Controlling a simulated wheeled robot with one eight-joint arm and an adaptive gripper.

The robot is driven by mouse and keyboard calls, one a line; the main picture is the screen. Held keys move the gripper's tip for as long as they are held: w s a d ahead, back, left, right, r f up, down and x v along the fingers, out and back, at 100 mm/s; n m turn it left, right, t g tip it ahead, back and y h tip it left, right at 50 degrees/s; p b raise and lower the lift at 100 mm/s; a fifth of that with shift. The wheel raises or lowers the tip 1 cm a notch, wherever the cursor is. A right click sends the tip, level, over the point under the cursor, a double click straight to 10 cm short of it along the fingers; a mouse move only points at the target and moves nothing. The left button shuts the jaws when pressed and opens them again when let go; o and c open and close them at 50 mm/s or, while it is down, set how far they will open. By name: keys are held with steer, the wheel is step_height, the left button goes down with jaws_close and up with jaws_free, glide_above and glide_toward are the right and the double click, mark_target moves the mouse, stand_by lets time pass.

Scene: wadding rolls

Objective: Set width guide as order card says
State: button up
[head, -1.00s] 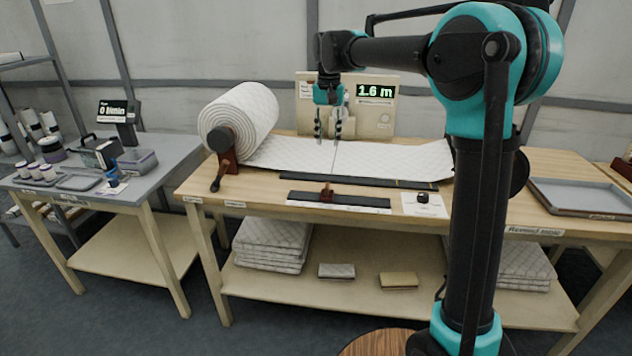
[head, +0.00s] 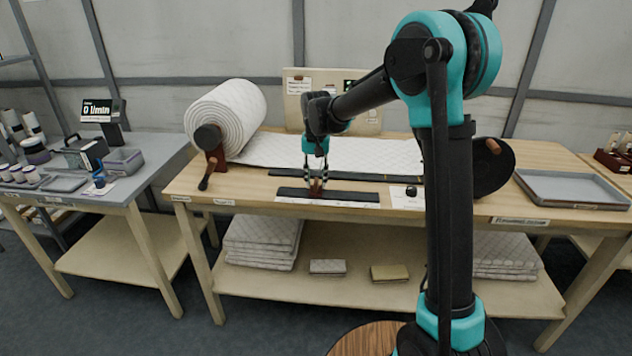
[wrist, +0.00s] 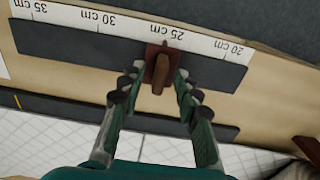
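The width guide is a dark bar (head: 350,196) on the bench front, with a brown slider block (wrist: 161,64) beside a white centimetre scale (wrist: 130,30). The scale reads upside down in the wrist view, and the block sits near the 25 cm label, toward the 30 side. My gripper (head: 316,184) is down at the block, one finger on each side of it. In the wrist view my gripper (wrist: 160,74) has its fingertips apart; contact with the block is unclear. Paper slips (head: 298,83) hang on the back panel; their writing is too small to read.
A white wadding roll (head: 228,115) lies at the bench's left, its sheet (head: 375,153) spread behind the guide. A white card (head: 400,201) with a black knob lies right of the guide. A grey tray (head: 570,188) sits at the far right.

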steer(key=shift+f, duration=0.45)
jaws_close()
